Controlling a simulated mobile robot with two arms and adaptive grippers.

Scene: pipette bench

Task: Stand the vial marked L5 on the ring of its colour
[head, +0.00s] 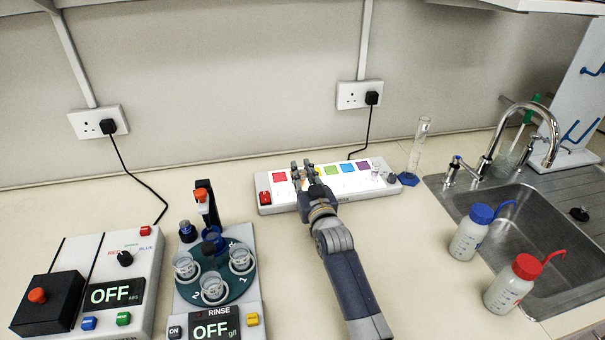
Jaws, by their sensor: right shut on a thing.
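My right gripper (302,172) is over the left part of a long white strip (264,207) with a row of coloured patches. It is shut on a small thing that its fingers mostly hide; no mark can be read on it. A red patch (280,177) lies to the left of the fingers. Green (332,170), blue (347,168) and purple (363,166) patches lie to the right. A yellow-green patch (317,171) shows close beside the fingers. A small pale, clear thing (376,175) stands near the strip's right end. My left gripper is not in view.
A tall glass cylinder (418,145) stands right of the strip, before the sink (520,235). Blue-capped (469,236) and red-capped (511,285) bottles stand at front right. A round rinse device (240,285) and a box reading OFF (140,270) stand at left.

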